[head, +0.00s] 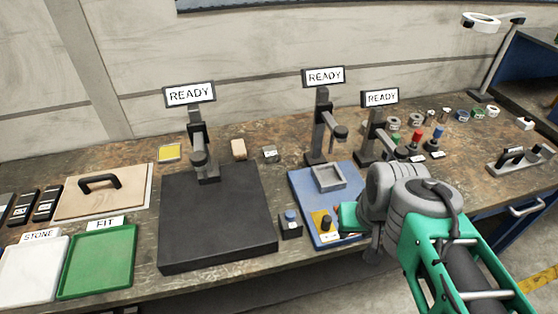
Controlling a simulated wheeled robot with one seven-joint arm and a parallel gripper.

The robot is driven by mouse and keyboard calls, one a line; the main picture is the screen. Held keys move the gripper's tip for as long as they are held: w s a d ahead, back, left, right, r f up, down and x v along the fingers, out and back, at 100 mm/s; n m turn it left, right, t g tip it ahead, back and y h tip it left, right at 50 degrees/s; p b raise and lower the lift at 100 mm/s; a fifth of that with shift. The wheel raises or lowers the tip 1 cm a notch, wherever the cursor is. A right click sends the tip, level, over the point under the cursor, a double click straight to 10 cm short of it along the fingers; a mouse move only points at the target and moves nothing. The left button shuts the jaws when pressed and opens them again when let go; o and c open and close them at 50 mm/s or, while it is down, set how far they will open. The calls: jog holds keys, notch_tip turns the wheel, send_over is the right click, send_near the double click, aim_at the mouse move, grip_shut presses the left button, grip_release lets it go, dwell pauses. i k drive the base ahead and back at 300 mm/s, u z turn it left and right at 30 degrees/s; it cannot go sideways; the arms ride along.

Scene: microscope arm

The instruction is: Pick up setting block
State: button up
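No block carries a readable "setting block" label. A small grey block (270,154) with an unreadable tag stands on the bench behind the black plate, and a tan block (238,149) stands just left of it. I cannot tell which is the setting block. My gripper (346,219) is over the right front part of the blue base (298,192), well to the right of and nearer than both blocks. One green fingertip shows beside a dark knob on a yellow plate (319,218). The wrist hides the rest, so its opening and any contact are unclear.
A microscope arm with a READY sign rises from the black plate (215,233). Two more READY stands (317,135) (370,140) are behind my wrist. A green FIT tray (97,262) and white STONE tray (32,272) lie at left. Several small parts fill the right back.

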aim_at(270, 155)
jog(key=k, duration=0.45)
jog(key=u, duration=1)
jog(key=i, duration=1)
jog(key=u, duration=0.05)
